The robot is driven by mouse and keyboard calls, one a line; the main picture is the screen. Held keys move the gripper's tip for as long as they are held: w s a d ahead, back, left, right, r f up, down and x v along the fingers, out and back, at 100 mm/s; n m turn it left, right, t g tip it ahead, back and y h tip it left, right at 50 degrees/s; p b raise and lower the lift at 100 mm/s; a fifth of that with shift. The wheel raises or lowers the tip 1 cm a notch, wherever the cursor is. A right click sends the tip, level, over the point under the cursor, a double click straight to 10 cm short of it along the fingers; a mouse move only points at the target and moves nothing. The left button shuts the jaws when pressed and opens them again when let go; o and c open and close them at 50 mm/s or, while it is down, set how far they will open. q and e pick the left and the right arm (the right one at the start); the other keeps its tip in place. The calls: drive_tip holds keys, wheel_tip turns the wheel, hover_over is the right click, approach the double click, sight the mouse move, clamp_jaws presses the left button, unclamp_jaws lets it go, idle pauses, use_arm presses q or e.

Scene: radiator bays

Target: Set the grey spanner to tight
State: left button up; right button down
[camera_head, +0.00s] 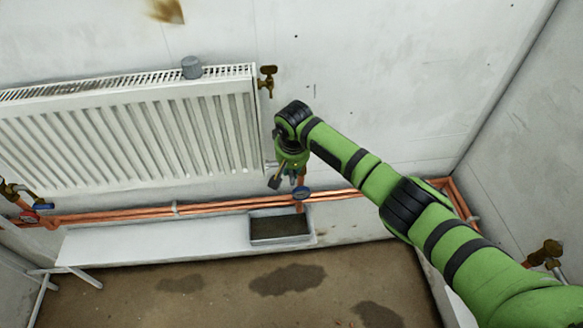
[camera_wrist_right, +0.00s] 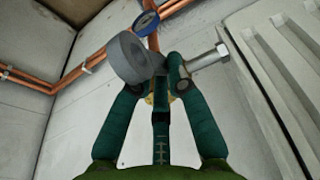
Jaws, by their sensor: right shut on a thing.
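My right gripper (camera_head: 287,172) is low beside the radiator's right end, just above the copper pipes. A silver pipe fitting (camera_wrist_right: 208,58) with a hex nut lies beside the right fingertip. In the head view the fingers and wrist mostly hide the spanner, and its exact angle cannot be told. My left gripper is out of view.
The white radiator (camera_head: 130,135) fills the left, with a brass valve (camera_head: 267,80) at its upper right. A blue gauge (camera_head: 301,193) sits on the copper pipes (camera_head: 340,195) below the gripper. A dark tray (camera_head: 279,240) stands on the white bench (camera_head: 150,245). Stains mark the floor.

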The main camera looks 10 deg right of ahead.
drive_tip(key=c, duration=1.4)
unclamp_jaws()
drive_tip(key=shift+w+r, duration=0.55)
drive_tip(key=shift+r, duration=0.1)
drive_tip(key=shift+o, duration=1)
drive_tip(key=shift+s, duration=0.1)
drive_tip(key=shift+s+f, duration=0.1)
drive_tip(key=shift+f, duration=0.05)
drive_tip(key=v, duration=1.2)
drive_tip(key=shift+s, duration=0.15)
